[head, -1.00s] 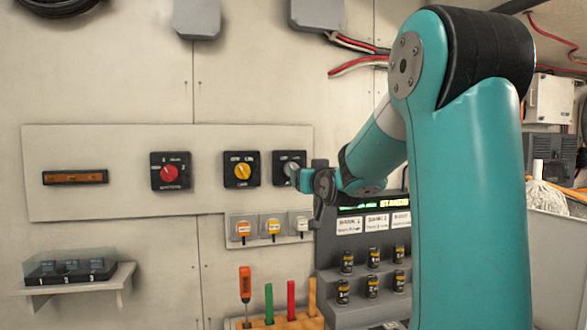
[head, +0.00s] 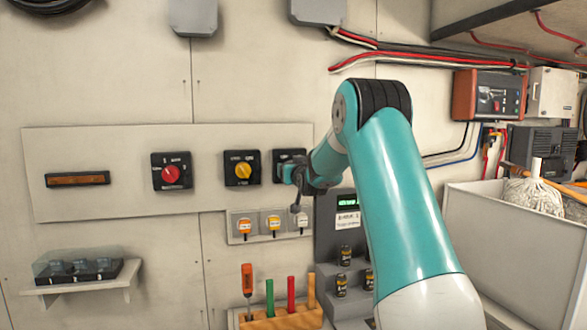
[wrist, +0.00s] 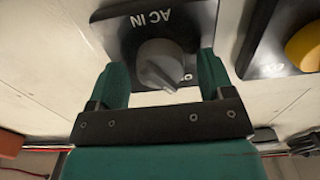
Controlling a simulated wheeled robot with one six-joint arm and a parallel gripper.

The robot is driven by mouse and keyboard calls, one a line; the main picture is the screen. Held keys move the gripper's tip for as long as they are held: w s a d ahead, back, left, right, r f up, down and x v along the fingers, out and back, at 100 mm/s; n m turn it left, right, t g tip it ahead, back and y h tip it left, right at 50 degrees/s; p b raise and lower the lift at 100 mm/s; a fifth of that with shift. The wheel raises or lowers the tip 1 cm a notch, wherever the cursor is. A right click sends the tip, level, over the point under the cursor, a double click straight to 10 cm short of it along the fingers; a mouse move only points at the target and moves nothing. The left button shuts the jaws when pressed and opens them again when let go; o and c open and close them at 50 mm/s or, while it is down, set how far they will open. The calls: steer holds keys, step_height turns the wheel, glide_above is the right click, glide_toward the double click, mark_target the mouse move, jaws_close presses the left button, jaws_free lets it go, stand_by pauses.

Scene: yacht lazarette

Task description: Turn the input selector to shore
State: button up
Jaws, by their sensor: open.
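The input selector is a black square plate (wrist: 202,12) marked "AC IN", with a round grey knob (wrist: 160,62), in the wrist view. The lettering appears upside down there, and a label beside the knob is partly covered. My gripper (wrist: 161,68) is open, one finger on each side of the knob; I cannot tell whether either finger touches it. In the head view the selector plate (head: 290,154) is the rightmost of three on the wall panel, its knob hidden behind my gripper (head: 291,172).
To its left are a switch with a yellow knob (head: 243,170) and one with a red knob (head: 170,174). A tool rack (head: 275,318) and a stepped battery stand (head: 328,240) are lower down. A red box (head: 488,95) hangs at right.

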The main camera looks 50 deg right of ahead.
steer(key=c, duration=0.9)
steer(key=shift+f+b, duration=0.1)
steer(key=shift+b, duration=0.25)
steer(key=shift+f+m+b, duration=0.15)
steer(key=shift+m+b, duration=0.75)
steer(key=shift+b, duration=0.15)
steer(key=m+b, duration=0.3)
steer(key=shift+m+b, duration=0.3)
steer(key=shift+b, duration=0.05)
steer(key=m+b, duration=0.2)
steer(key=shift+m, duration=0.3)
steer(key=shift+r+m+b, duration=0.2)
steer(key=shift+m+b, duration=0.95)
steer(key=shift+m, duration=0.75)
